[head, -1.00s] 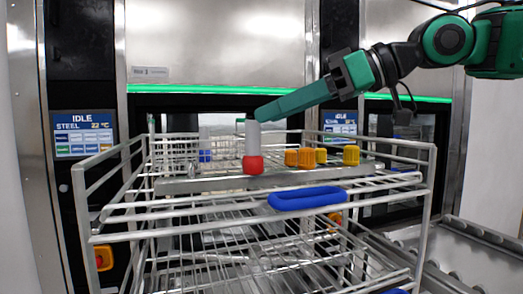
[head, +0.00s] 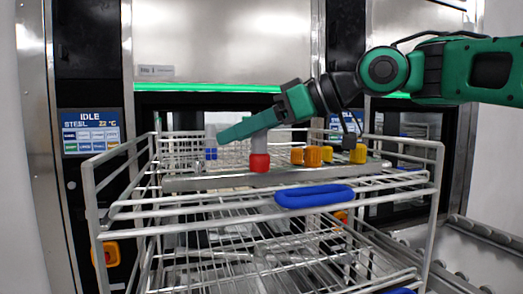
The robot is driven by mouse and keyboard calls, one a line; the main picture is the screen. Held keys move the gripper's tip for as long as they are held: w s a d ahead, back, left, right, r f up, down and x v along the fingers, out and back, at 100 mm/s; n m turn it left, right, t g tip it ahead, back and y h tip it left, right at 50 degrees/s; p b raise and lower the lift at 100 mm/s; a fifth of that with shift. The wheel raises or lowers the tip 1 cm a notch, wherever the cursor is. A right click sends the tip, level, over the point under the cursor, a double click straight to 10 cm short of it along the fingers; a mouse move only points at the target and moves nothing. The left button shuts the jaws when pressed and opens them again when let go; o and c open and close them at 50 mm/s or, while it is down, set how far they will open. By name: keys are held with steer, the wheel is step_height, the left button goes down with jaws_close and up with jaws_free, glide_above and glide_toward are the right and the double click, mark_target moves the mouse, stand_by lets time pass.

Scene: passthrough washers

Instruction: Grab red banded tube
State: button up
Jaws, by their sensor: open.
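The red banded tube (head: 260,162) stands upright on the top rack of the wire cart, with its red band low and a pale body above. My gripper (head: 222,136) reaches in from the upper right, tilted down to the left. Its green finger crosses the picture at the tube's upper end and covers the top of it. The tip lies left of the red banded tube in the picture, close to a blue banded tube (head: 210,152). The gripper is open. The gap between its fingers is hard to see from this side, and I cannot tell whether it touches the tube.
Several orange and yellow banded pieces (head: 313,156) stand right of the red banded tube. A metal bar (head: 200,184) runs along the rack in front. The cart (head: 440,200) has a blue handle (head: 314,196). Washers with idle screens (head: 92,132) stand behind; rollers are at lower right.

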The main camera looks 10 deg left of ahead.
jaws_close()
